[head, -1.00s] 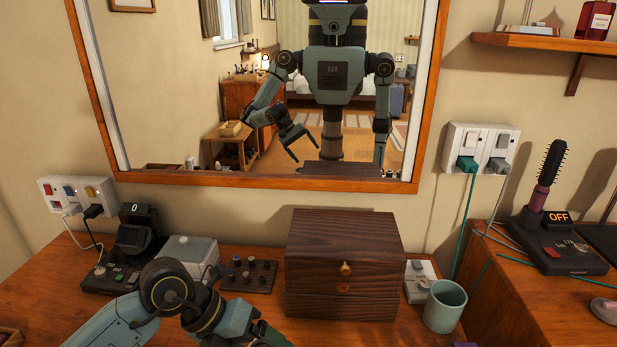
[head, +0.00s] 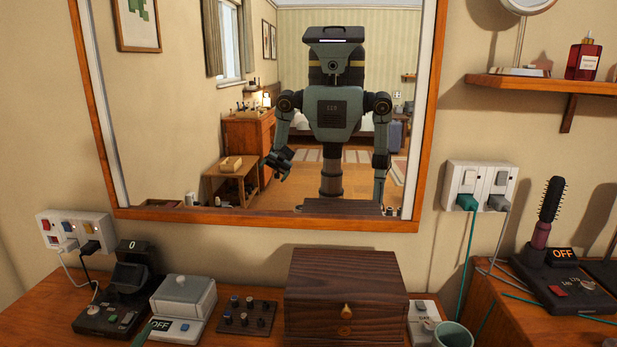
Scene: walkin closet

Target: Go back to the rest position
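Neither of my grippers shows directly in the head view. The mirror (head: 345,222) on the wall reflects my body. In the reflection, the arm on the picture's left is lowered, with its gripper (head: 278,162) hanging beside the body, too small to tell open from shut. The reflected arm on the right (head: 380,150) also hangs down, and its gripper cannot be made out. Nothing can be seen held in either.
A dark wooden box (head: 345,295) stands on the dresser. Left of it are a knob board (head: 246,316), a grey-lidded device (head: 183,300) and a black device (head: 125,295). A green cup (head: 452,336) is at front right. A hairbrush (head: 546,215) stands further right.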

